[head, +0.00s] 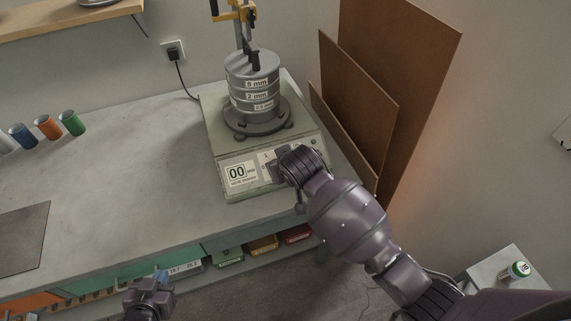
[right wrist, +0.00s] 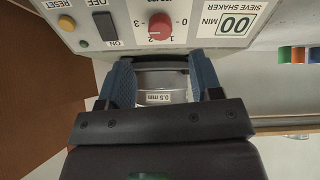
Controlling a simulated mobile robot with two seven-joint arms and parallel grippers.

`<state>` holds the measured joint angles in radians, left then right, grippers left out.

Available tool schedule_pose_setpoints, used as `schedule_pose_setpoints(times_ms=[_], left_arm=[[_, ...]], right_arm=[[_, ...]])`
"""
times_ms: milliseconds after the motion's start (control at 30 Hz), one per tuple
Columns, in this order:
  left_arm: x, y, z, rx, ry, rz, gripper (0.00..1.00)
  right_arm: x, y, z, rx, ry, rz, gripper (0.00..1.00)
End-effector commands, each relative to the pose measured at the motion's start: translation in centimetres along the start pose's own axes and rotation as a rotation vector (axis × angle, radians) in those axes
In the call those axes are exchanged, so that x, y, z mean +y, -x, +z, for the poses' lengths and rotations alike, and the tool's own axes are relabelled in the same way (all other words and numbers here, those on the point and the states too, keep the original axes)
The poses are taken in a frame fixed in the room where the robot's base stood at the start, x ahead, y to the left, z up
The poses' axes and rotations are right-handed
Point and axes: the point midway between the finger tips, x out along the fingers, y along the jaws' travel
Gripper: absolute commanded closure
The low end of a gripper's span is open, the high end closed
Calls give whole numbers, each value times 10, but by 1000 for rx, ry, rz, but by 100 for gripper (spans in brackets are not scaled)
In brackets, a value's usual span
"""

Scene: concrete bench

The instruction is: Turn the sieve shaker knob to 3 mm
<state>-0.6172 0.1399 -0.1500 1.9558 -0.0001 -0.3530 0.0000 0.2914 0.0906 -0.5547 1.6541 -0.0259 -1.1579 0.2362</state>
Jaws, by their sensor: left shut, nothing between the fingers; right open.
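The sieve shaker (head: 222,132) stands on the bench, its front panel facing me. In the right wrist view, its panel (right wrist: 205,42) appears turned over, with a red knob (right wrist: 160,27) and a 0 to 3 scale around it. I cannot tell the knob's setting. My right gripper (right wrist: 160,65) is open, its blue fingers apart and empty. The knob lies beyond the fingertips, between their lines. In the head view, my right gripper (head: 278,168) is in front of the panel and hides the knob. My left gripper (head: 155,281) is shut and empty near the bench's front edge.
The sieve stack (head: 252,82) sits clamped on the shaker. Beside the knob are an ON/OFF switch (right wrist: 105,28), a yellow RESET button (right wrist: 66,23) and a display (right wrist: 236,24). Brown boards (head: 360,85) lean at the right. The middle bench is clear.

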Motion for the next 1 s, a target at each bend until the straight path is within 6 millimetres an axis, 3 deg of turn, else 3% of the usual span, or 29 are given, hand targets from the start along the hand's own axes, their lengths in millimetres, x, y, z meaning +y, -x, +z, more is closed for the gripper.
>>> schedule_pose_setpoints(times_ms=[300,1000], left_arm=[[0,0,0,1,0,0,100],[0,0,0,1,0,0,100]], right_arm=[[0,26,0,0,-1,0,41],[-2,27,-7,39,23,-9,41]])
